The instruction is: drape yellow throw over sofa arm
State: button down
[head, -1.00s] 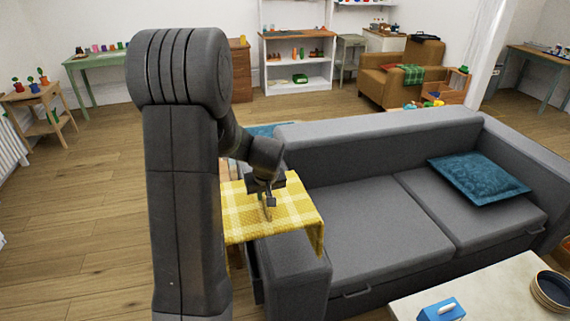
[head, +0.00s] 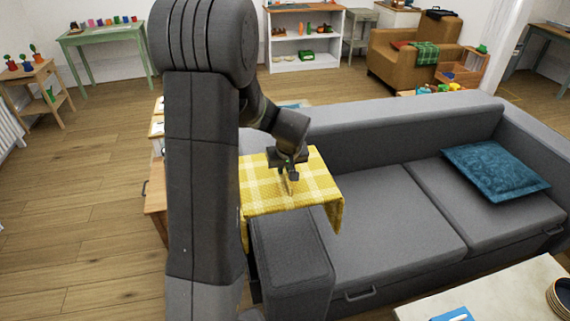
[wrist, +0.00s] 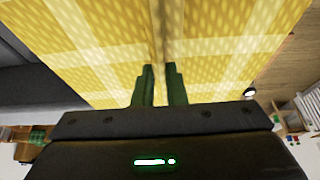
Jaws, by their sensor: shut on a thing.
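The yellow checked throw (head: 290,196) lies across the near left arm (head: 291,248) of the grey sofa, toward its back end. Its right edge hangs down on the seat side and its left part reaches past the outer side, partly hidden by my arm. My gripper (head: 290,182) is over the middle of the throw, shut on a raised fold of it. In the wrist view the throw (wrist: 100,45) fills most of the picture, with the fold between the two green fingers (wrist: 160,85). The front part of the sofa arm is bare.
A teal cushion (head: 496,171) lies on the right of the sofa seat. A white table (head: 500,291) with a blue item stands in front. A wooden unit (head: 155,190) stands left of the sofa arm. The floor at left is clear.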

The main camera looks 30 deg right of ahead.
notch_tip(320, 180, down, 21)
jog(key=b, duration=1.5)
jog(key=shift+w+f, duration=0.1)
jog(key=shift+f, duration=0.1)
jog(key=shift+f+b, duration=0.2)
jog(key=shift+b, duration=0.1)
jog(key=shift+f, duration=0.1)
jog(key=c, duration=1.4)
grip_release()
